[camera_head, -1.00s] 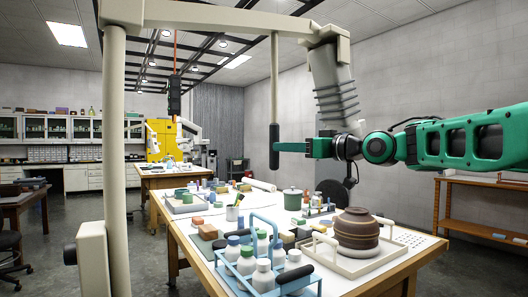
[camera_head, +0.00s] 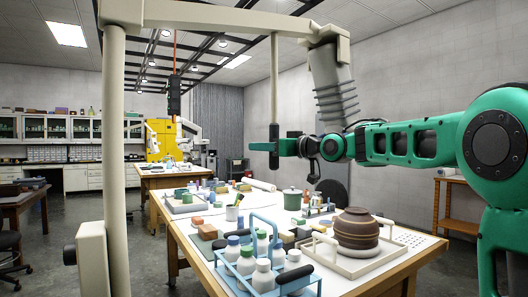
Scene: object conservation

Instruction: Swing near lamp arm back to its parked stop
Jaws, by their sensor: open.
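The near lamp arm (camera_head: 225,17) is a beige beam running from an upright post (camera_head: 114,150) at the left to a joint at the upper right. A thin rod (camera_head: 274,85) hangs from the beam and ends in a dark grip (camera_head: 274,160). A grey ribbed hood (camera_head: 333,80) hangs at the beam's right end. My green gripper (camera_head: 262,146) is open at the dark grip, level with its middle. A finger crosses in front of the grip and its tip shows left of it. The far finger is hidden, and I cannot tell whether the gripper touches the grip.
Below stands a wooden table (camera_head: 207,265) with a blue bottle carrier (camera_head: 262,283), a brown lidded pot (camera_head: 356,235) on a tray, a green canister (camera_head: 292,199) and small blocks. A wooden shelf (camera_head: 460,226) stands at the right wall.

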